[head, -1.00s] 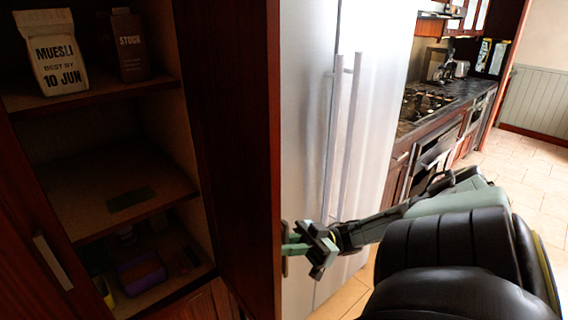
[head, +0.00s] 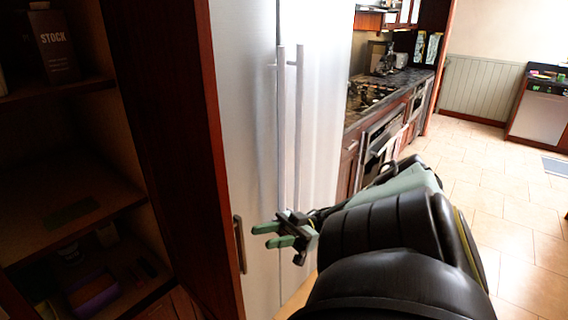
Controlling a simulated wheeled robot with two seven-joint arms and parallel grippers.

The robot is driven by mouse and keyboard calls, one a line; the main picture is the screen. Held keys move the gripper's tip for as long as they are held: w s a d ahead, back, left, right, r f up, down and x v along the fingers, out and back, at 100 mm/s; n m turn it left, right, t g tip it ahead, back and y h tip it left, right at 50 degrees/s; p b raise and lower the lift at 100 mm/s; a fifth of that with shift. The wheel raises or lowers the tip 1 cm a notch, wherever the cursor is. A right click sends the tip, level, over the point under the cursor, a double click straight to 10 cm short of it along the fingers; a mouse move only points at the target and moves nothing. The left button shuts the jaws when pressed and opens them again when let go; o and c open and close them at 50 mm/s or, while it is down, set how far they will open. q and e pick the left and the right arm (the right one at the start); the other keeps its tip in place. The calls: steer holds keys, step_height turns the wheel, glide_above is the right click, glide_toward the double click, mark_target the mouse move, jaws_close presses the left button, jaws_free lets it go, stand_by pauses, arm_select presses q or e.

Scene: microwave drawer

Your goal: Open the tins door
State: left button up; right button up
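A dark red-brown cupboard door (head: 180,130) stands swung out from the shelved cupboard. Its inner face and edge show, and no label can be seen. A metal bar handle (head: 239,245) is on its outer side, near the free edge. My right gripper (head: 262,236) is just right of this handle. Its two green fingers are apart with nothing between them, and it looks clear of the handle. My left gripper is not in view.
The open cupboard (head: 62,175) at left holds a stock box (head: 52,45) and a purple container (head: 93,292). A tall white fridge (head: 320,120) with long handles is behind my gripper. A counter (head: 385,90) lies beyond. Tiled floor (head: 480,170) at right is clear.

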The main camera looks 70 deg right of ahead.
steer(key=b+v, duration=0.1)
steer(key=v, duration=0.4)
steer(key=shift+s+d+f+b, duration=0.1)
steer(key=shift+s+d+b, duration=0.1)
steer(key=shift+b, duration=0.2)
steer(key=shift+w+f, duration=0.1)
steer(key=s+a+f+m+t+h+b, duration=0.15)
steer(key=f+m+h, duration=0.55)
steer(key=f, duration=1.1)
steer(key=a+f+m+h+p, duration=0.1)
steer(key=a+f+m+h, duration=0.2)
steer(key=f+h, duration=1.15)
steer(key=s+a+f+g+y, duration=0.1)
steer(key=s+a+f+g, duration=0.5)
steer(key=a+f, duration=0.5)
steer(key=s+a+f+g+y+b, duration=0.1)
steer(key=s+a+f+g, duration=0.4)
steer(key=s+a+f, duration=0.5)
steer(key=a+f, duration=0.1)
steer(key=a, duration=0.1)
steer(key=shift+a+n+g, duration=0.3)
steer(key=shift+g, duration=0.05)
